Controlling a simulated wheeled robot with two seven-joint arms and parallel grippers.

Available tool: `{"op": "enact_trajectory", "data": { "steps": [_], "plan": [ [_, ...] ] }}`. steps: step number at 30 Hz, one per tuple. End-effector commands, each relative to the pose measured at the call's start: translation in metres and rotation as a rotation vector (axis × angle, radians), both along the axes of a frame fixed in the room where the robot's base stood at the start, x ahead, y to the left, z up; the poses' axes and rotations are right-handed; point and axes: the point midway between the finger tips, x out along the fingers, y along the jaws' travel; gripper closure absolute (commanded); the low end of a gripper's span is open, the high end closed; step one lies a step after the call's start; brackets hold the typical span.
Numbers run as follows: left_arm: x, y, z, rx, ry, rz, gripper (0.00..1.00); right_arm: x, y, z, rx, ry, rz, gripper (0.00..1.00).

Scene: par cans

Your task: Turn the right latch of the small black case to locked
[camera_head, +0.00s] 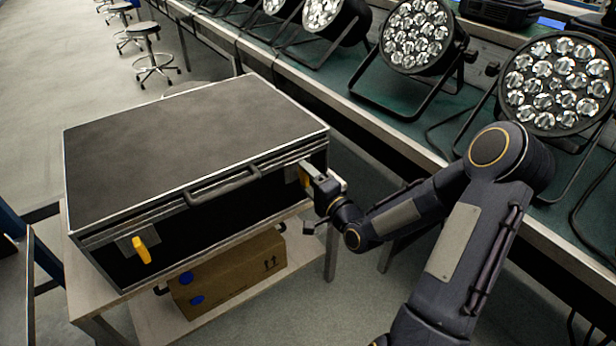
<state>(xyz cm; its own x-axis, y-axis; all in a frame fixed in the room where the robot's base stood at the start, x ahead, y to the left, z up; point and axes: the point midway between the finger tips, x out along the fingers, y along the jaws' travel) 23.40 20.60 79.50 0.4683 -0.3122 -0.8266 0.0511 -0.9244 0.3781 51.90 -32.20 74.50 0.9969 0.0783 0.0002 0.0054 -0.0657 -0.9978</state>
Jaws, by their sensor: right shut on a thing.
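The small black case (190,135) stands closed on a light table, with silver edges and a dark handle (222,186) on its front. The left latch (141,249) is yellow and hangs down, slightly tilted, on a metal plate. The right latch (304,177) is also yellow and sits at the right end of the front, partly hidden by my gripper. My right gripper (314,184) is at the right latch and shut on it. How far the latch is turned cannot be told. My left gripper is not in view.
A cardboard box (230,272) lies on the shelf under the case. A long green-topped bench (400,125) with several par cans (415,38) runs along the right, close to my right arm. Stools (150,55) stand at the back left on open floor.

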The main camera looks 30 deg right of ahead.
Motion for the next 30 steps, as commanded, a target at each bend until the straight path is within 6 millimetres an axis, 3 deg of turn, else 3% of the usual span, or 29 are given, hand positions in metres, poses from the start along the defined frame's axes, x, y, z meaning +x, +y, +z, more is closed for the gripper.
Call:
{"op": "enact_trajectory", "data": {
  "steps": [22,23,27,30],
  "plan": [
    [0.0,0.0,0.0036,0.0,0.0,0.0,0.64,-0.0005,-0.0003,-0.0012,0.085,0.01,-0.001,0.65],
    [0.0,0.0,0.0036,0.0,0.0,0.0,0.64,-0.0005,-0.0002,-0.0013,0.085,0.01,-0.001,0.38],
    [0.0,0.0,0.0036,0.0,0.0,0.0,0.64,-0.0004,-0.0002,-0.001,0.084,0.009,-0.001,0.2],
    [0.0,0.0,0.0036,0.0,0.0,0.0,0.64,-0.0003,-0.0002,-0.0007,0.083,0.008,-0.001,0.2]
  ]
}}
